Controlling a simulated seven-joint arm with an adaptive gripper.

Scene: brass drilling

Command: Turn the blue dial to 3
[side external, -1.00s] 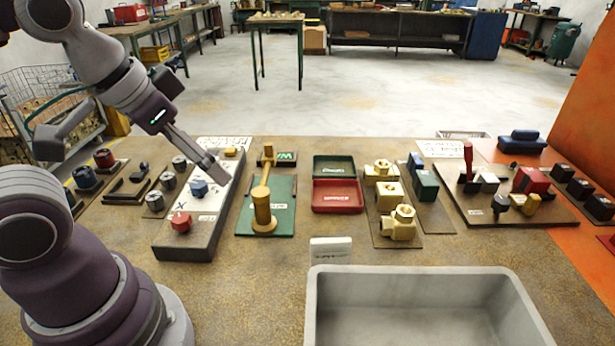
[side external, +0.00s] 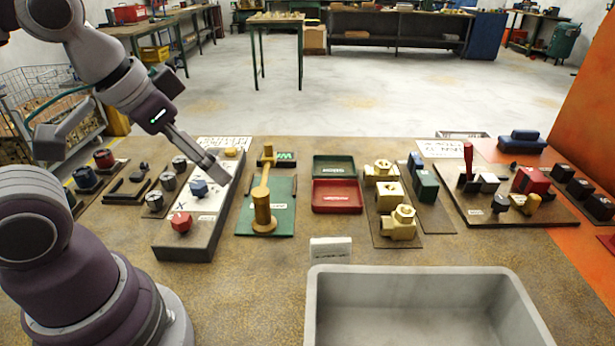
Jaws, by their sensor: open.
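The blue dial (side external: 199,188) is a small faceted knob on the white top of a grey panel box (side external: 186,240), left of centre in the side external view. A red dial (side external: 181,223) sits nearer on the same panel, and a yellow dial (side external: 231,152) sits at its far end. My gripper (side external: 219,175) is open and points down over the panel, just right of and slightly beyond the blue dial. I cannot tell whether it touches the dial. The mark that the blue dial points to is too small to read.
Left of the panel are boards with grey knobs (side external: 168,181). To the right are a green plate with a brass part (side external: 263,209), red and green trays (side external: 337,196), and brass fittings (side external: 400,222). A grey bin (side external: 420,275) stands in front.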

